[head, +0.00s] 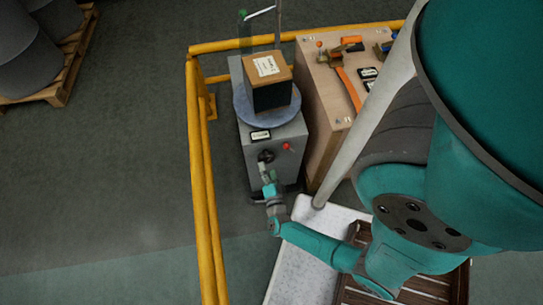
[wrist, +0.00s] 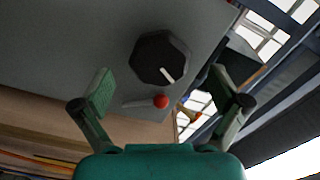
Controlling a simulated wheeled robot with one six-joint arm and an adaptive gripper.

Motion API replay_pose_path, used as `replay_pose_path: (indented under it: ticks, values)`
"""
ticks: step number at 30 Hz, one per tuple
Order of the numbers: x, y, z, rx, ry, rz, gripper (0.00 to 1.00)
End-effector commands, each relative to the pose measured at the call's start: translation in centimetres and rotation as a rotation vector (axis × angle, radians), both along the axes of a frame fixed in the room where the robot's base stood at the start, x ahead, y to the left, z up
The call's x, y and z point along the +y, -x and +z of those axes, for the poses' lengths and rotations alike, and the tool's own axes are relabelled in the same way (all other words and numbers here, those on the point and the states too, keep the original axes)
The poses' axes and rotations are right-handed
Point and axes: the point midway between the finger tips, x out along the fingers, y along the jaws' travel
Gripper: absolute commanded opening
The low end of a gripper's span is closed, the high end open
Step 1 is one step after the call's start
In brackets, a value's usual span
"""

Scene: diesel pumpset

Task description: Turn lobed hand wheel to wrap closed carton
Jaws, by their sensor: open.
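The lobed hand wheel (wrist: 158,55) is a black, many-sided knob on a grey machine face. A white mark on it points to the lower right in the wrist view. In the head view the hand wheel (head: 265,155) is small and dark, on the front of the machine. My gripper (wrist: 161,90) is open and empty; its green fingers stand apart, short of the wheel in the wrist view. It also shows in the head view (head: 266,172), just in front of the wheel. The closed carton (head: 268,68), brown-topped with dark sides and a white label, stands on the round turntable (head: 246,110).
A red-tipped lever (wrist: 160,101) sits beside the wheel, between my fingers in the picture. A yellow rail (head: 205,200) runs along the left. A wooden cabinet (head: 325,110) with tools on top stands right of the machine. Open floor (head: 110,170) lies left of the rail.

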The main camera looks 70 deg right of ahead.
Motion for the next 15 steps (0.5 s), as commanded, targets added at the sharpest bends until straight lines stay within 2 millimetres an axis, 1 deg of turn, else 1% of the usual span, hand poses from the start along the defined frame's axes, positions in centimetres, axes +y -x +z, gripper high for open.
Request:
replay_pose_path:
  ticks: [3, 15]
  values:
    - [1.1, 0.7, -0.1, 0.002, -0.002, 0.003, 0.98]
    - [3.7, 2.2, 0.0, 0.001, -0.001, 0.003, 0.98]
